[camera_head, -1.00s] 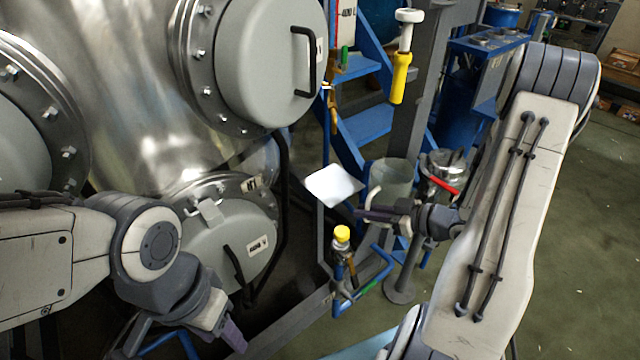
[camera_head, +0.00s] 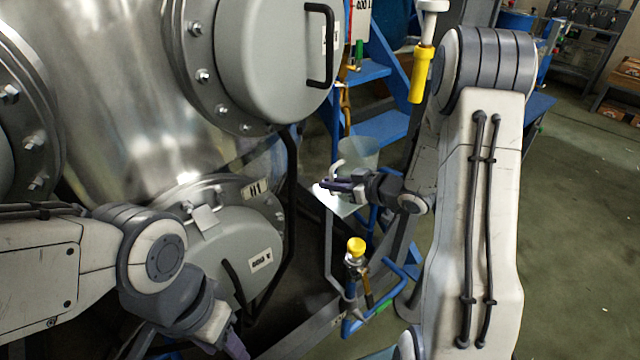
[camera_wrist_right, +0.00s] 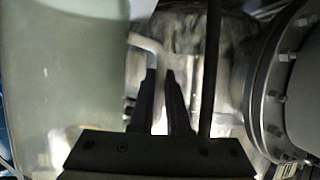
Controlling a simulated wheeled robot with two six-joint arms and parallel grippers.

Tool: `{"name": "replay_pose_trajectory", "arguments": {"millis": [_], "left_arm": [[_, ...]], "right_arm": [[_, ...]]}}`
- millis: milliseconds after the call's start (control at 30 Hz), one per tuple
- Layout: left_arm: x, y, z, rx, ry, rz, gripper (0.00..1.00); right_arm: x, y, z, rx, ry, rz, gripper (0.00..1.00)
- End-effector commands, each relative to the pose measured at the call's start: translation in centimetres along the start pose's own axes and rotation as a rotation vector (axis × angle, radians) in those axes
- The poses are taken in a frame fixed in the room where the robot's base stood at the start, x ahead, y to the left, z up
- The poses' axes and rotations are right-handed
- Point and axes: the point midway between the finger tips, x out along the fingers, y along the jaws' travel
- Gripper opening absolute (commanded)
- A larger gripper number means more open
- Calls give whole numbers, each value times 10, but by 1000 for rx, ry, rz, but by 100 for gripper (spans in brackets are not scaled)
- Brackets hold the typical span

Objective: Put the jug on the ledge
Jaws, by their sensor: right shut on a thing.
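The jug (camera_head: 358,153) is translucent and pale, roughly upright in the head view, with its white handle on the left side. My right gripper (camera_head: 328,186) is shut on the handle, in front of the jug. In the right wrist view the jug (camera_wrist_right: 65,80) fills the left side and its handle bends between the fingers (camera_wrist_right: 160,85). The ledge (camera_head: 345,209) is a small bright white plate just below the right gripper, partly hidden by it. I cannot tell whether jug and ledge touch. My left gripper (camera_head: 232,343) hangs low left, cut by the frame edge; its opening is unclear.
A large steel vessel (camera_head: 110,100) with bolted hatches fills the left. A yellow-capped valve (camera_head: 356,247) stands below the ledge beside blue pipes. Blue steps (camera_head: 380,126) rise behind the jug, and a yellow-handled tool (camera_head: 420,75) hangs above. Open floor (camera_head: 575,230) lies to the right.

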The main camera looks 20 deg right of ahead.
Motion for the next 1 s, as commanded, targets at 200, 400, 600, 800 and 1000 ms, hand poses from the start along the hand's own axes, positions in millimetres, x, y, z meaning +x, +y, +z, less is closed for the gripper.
{"name": "replay_pose_trajectory", "arguments": {"millis": [200,400,600,800,1000], "left_arm": [[4,0,0,0,0,0,50],[15,-1,1,0,0,0,50],[13,-1,1,0,0,0,50],[15,-1,1,0,0,0,50],[14,-1,1,0,0,0,50]], "right_arm": [[17,0,-7,-3,2,-1,0],[42,1,-1,4,-1,2,0],[42,2,-2,1,2,3,0],[43,1,2,2,1,2,0],[43,1,1,2,0,2,44]]}}
